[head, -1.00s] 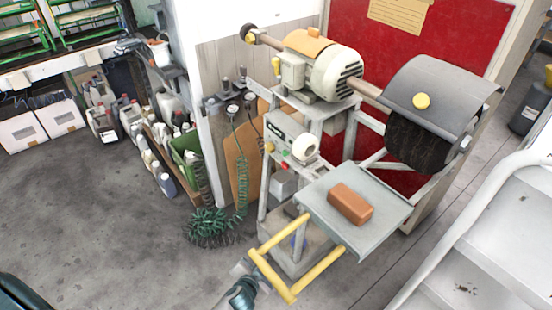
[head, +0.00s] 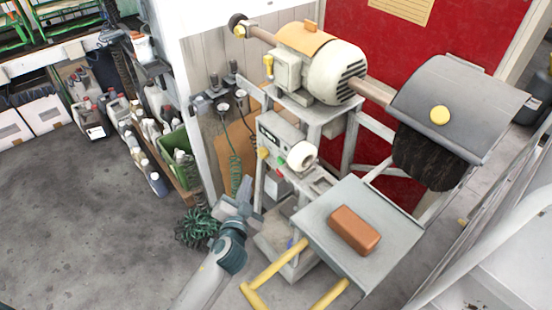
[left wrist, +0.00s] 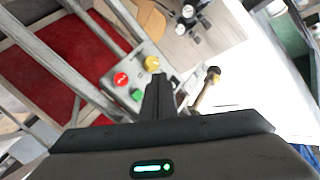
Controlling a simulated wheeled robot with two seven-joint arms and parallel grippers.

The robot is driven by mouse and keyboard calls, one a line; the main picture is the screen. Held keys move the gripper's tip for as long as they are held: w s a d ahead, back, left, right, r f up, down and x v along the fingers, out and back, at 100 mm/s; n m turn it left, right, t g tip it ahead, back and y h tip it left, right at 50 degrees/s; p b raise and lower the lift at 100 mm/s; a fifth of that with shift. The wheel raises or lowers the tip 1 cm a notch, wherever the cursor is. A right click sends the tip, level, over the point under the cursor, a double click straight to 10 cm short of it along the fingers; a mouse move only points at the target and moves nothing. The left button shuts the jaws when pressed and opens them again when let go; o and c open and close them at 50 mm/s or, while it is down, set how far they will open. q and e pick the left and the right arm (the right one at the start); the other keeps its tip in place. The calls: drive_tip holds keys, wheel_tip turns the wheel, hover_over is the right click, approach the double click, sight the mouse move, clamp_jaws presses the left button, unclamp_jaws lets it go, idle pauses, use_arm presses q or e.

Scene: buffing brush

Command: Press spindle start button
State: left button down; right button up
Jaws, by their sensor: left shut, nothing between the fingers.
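The grey control box (head: 280,143) of the buffing machine carries a yellow knob, a red button and a green button. In the left wrist view the green button (left wrist: 136,95) sits just left of my fingers, with the red button (left wrist: 121,79) and yellow knob (left wrist: 152,63) beyond. My left gripper (head: 245,190) is shut and empty, pointing up toward the box from its lower left; it also shows in the left wrist view (left wrist: 158,82). The fingertips look apart from the buttons, though the exact gap is unclear. My right gripper is not in view.
The motor (head: 320,65) and hooded brush (head: 430,155) stand above and right. A grey tray (head: 385,220) with a brown block (head: 354,231) and yellow handles (head: 275,268) juts out in front. A green coiled hose (head: 197,228) lies at left. Open floor lies to the left.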

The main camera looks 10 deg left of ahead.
sight(281, 161)
use_arm(q)
drive_tip(key=w+d+b, duration=0.1)
drive_tip(key=w+d, duration=0.4)
drive_tip(key=w, duration=0.1)
drive_tip(key=shift+w+d+b, duration=0.25)
drive_tip(key=shift+w+b, duration=0.05)
drive_tip(key=shift+w, duration=0.1)
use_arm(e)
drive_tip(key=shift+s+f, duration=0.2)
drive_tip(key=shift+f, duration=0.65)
use_arm(q)
drive_tip(key=shift+w+d, duration=0.1)
drive_tip(key=shift+w, duration=0.05)
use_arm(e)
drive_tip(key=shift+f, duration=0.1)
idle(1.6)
use_arm(q)
drive_tip(key=shift+w+d, duration=0.15)
drive_tip(key=shift+w, duration=0.05)
drive_tip(key=shift+w+d+b, duration=0.25)
drive_tip(key=shift+w+b, duration=0.05)
drive_tip(key=shift+b, duration=0.05)
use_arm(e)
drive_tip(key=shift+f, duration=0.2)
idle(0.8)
use_arm(q)
drive_tip(key=shift+s+a, duration=0.5)
drive_tip(key=shift+s, duration=0.15)
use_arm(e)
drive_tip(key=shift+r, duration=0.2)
